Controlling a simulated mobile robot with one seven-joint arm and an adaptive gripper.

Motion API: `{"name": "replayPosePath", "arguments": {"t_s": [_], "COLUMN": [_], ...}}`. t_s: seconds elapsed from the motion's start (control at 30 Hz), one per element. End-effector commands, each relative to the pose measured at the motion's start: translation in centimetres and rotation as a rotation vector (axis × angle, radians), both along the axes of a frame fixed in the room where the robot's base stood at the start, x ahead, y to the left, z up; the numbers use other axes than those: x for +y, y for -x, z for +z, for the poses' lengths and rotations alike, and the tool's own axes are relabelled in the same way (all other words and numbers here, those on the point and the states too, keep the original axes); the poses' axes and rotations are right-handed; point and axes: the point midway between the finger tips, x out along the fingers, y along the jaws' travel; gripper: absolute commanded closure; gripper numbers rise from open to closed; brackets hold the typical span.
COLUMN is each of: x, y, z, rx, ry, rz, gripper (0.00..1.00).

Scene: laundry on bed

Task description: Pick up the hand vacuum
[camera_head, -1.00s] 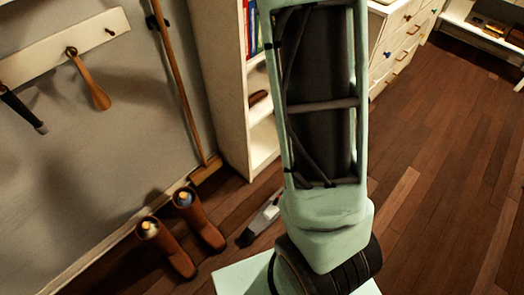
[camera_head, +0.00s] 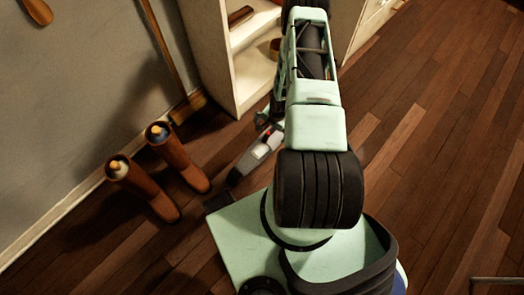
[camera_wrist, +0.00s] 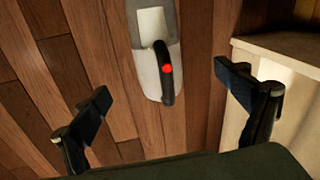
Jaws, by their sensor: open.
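The hand vacuum (camera_head: 249,161) lies on the wooden floor, grey and white with a dark nozzle end, between the boots and the shelf. In the wrist view the vacuum (camera_wrist: 147,62) shows its white and grey body, a dark handle and a red button, at the top middle. My gripper (camera_wrist: 170,90) is open and empty, with its fingers spread to either side below the vacuum's handle end. The handle end lies between the lines of the fingers, and I see no contact. In the head view my arm partly hides the gripper and the vacuum's far end.
A white shelf unit (camera_head: 257,84) stands close beyond the vacuum; its pale base (camera_wrist: 280,58) is close to the right finger in the wrist view. Two brown boots (camera_head: 176,158) stand to the left by the wall. A broom (camera_head: 166,50) leans there.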

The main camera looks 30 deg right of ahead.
Motion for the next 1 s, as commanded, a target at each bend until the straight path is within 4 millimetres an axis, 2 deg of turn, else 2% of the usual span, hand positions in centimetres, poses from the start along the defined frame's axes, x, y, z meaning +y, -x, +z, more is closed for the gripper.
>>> {"name": "replayPosePath", "arguments": {"t_s": [0.03,0.13,0.3,0.5,0.6,0.77,1.0], "x": [0.8,1.9,2.7,3.0,3.1,3.1,3.0], "y": [0.5,0.8,0.9,0.2,-0.1,-0.4,-0.7], "z": [-2.6,-5.0,-7.1,-10.4,-11.6,-12.4,-15.7], "rx": [-0.011,-0.032,-0.049,-0.051,-0.050,-0.050,-0.049], "ry": [-0.029,-0.067,-0.095,-0.097,-0.097,-0.096,-0.096], "rz": [-0.056,-0.144,-0.214,-0.218,-0.217,-0.216,-0.214], "gripper": [0.08,0.08,0.08,0.08,0.08,0.08,0.08]}}
